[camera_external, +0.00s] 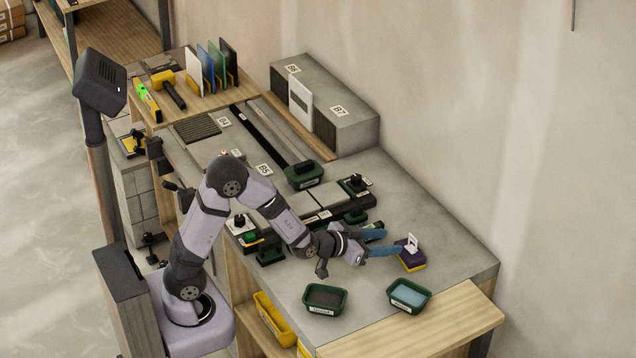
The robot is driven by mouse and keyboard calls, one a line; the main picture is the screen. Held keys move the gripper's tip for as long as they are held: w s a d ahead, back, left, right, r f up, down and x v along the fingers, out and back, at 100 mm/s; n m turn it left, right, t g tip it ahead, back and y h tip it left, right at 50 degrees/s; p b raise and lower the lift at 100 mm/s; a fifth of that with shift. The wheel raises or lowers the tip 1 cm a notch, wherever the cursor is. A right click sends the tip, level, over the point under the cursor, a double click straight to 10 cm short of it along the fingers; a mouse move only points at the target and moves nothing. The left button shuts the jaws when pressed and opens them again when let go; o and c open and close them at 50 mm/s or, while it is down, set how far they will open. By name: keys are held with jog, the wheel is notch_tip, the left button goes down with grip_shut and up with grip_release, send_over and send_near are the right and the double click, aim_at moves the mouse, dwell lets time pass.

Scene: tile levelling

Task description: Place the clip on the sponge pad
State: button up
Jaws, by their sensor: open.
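The sponge pad (413,262) is a small block with a purple top and a yellow lower part, on the grey worktop at the right. The white clip (412,243) stands upright on top of the pad, as far as this view shows. My gripper (394,242) is open, with its two blue fingers spread and pointing right towards the clip. The nearer fingertip is close to the pad's left side. I cannot tell whether it touches the pad or the clip. Nothing shows between the fingers.
Two green trays, one with dark contents (325,299) and one with light blue contents (409,295), stand at the front. A dark rail with grey tiles (318,208) and green-black clamps lies behind my forearm. Another green tray (304,176) stands farther back. The worktop right of the pad is clear.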

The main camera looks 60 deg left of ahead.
jog(key=shift+v, duration=1.85)
